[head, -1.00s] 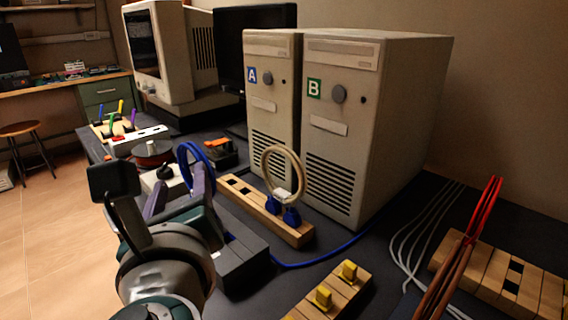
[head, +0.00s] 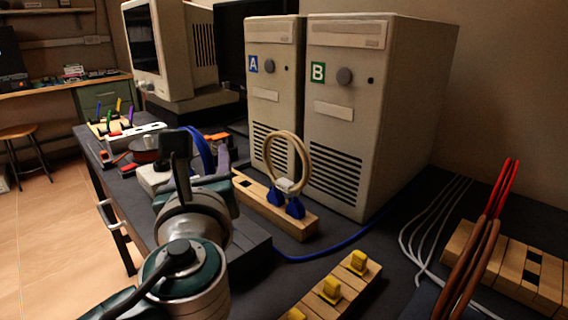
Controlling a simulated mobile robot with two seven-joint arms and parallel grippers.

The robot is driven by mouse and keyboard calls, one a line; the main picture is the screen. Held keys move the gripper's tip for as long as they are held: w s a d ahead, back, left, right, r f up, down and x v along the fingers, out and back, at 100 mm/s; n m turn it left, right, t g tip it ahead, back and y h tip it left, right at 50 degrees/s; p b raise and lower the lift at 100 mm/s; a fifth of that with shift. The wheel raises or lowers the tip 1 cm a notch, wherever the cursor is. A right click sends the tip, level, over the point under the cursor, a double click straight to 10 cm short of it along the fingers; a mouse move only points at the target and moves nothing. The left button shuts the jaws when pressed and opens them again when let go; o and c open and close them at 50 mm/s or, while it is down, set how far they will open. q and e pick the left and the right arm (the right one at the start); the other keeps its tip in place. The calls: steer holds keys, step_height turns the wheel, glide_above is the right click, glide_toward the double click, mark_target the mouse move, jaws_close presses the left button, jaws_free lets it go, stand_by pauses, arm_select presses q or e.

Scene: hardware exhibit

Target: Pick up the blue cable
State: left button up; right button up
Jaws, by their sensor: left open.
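A blue cable (head: 201,147) stands up as a loop on the dark table, left of the computer towers. My left arm partly covers it. My left gripper (head: 208,166) is open in front of the loop; one purple finger shows at its right side, and the other finger is hidden behind my wrist. I cannot tell whether the fingers touch the cable. Another blue cable (head: 318,256) lies along the table in front of the towers. My right gripper is not in view.
A beige cable ring (head: 303,160) with blue plugs stands in a wooden block (head: 257,198) right of my gripper. Towers A (head: 273,100) and B (head: 378,110) stand behind. Yellow plugs (head: 331,287), red-brown cables (head: 484,240) and grey cables (head: 424,232) lie nearer right.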

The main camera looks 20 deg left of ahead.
arm_select(q)
steer(key=x, duration=0.4)
steer(key=shift+w+r, duration=0.15)
jaws_close()
stand_by(0.5)
